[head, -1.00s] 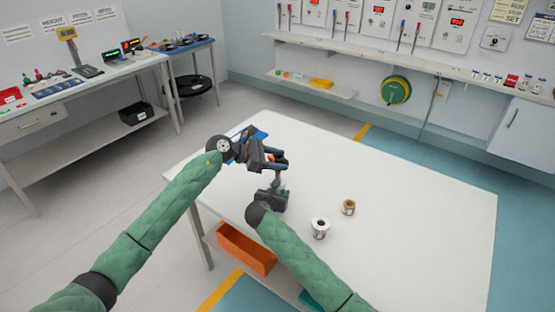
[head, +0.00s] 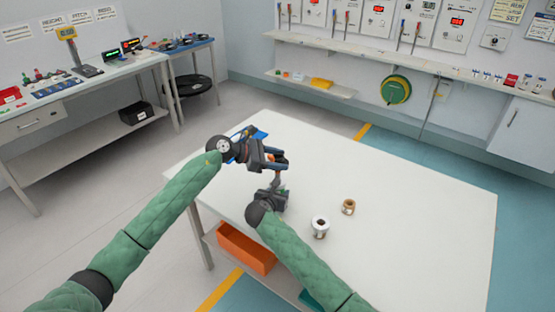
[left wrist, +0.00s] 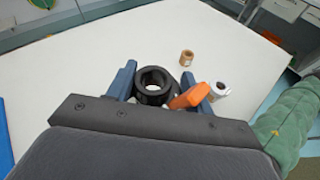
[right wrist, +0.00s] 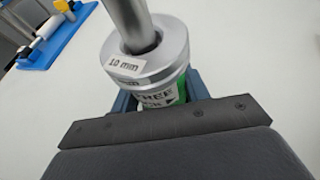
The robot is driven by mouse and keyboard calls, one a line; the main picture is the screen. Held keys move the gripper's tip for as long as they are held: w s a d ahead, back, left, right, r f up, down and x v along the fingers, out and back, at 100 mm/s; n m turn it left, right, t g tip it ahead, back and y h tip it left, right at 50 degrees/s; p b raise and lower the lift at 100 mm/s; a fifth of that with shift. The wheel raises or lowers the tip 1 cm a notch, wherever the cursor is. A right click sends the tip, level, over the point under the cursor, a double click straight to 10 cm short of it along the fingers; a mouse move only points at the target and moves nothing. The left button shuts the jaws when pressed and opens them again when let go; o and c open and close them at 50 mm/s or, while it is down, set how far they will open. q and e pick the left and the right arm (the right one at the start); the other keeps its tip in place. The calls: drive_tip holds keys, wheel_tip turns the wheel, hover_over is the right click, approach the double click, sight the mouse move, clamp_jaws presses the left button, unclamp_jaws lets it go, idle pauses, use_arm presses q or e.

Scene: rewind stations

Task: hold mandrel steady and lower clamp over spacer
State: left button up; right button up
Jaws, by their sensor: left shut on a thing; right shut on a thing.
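My left gripper (head: 278,164) is shut on a black ring-shaped clamp (left wrist: 153,88) with an orange lever (left wrist: 188,97). It is above my right gripper (head: 279,192) in the head view. My right gripper is shut on the mandrel, whose steel shaft (right wrist: 131,20) rises out of the top of the right wrist view. A silver spacer (right wrist: 140,65) marked "10 mm" sits around the shaft, above a roll with a green and white label (right wrist: 160,95). The clamp is not in the right wrist view, so its exact alignment with the shaft is hard to tell.
A white roll (head: 320,228) and a brown roll (head: 348,207) stand on the white table (head: 420,215), right of my grippers. A blue stand (right wrist: 62,38) is at the table's far left. An orange bin (head: 246,250) is below the near edge. The table's right side is clear.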

sight(276, 175)
use_arm(q)
drive_tip(key=shift+f, duration=3.6)
drive_tip(key=shift+c, duration=0.2)
drive_tip(key=o, duration=1.4)
drive_tip(key=shift+f, duration=0.1)
drive_tip(key=shift+a, duration=0.1)
drive_tip(key=v, duration=1.2)
drive_tip(key=shift+w, duration=0.1)
use_arm(e)
drive_tip(key=o, duration=1.2)
drive_tip(key=shift+s, duration=0.1)
